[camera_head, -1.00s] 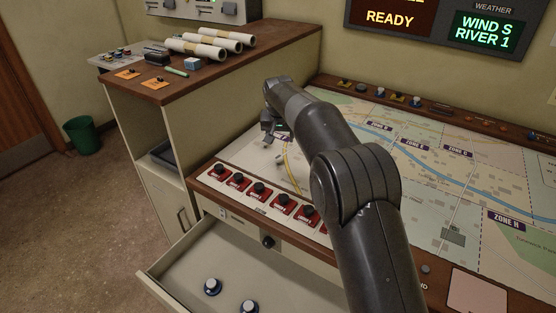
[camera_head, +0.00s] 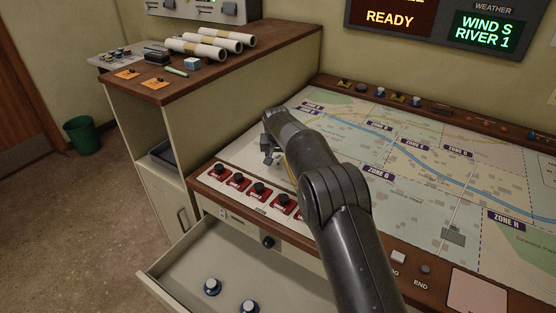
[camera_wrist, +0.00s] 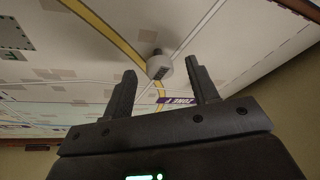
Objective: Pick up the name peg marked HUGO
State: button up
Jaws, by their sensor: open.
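My gripper (camera_head: 269,156) is over the left end of the map table, with its jaws open and empty. In the wrist view its two fingers (camera_wrist: 160,90) stand apart. A small pale grey peg (camera_wrist: 159,67) with a dark top or marking stands on the map just beyond and between the fingertips, beside a yellow road line. I cannot read a name on it, so I cannot tell whether it is HUGO. In the head view this peg is hidden behind my arm.
Red plates with black knobs (camera_head: 238,180) line the table's front edge. Several yellow and blue pieces (camera_head: 397,97) stand along the back rail. A side cabinet (camera_head: 280,45) with paper rolls (camera_head: 195,48) rises at the left. The map (camera_head: 420,190) is mostly flat and clear.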

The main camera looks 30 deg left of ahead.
jog(key=shift+w+a+f, duration=0.1)
jog(key=shift+f, duration=0.2)
jog(key=shift+c, duration=0.5)
jog(key=c, duration=0.9)
jog(key=shift+r, duration=0.15)
jog(key=shift+c, duration=0.2)
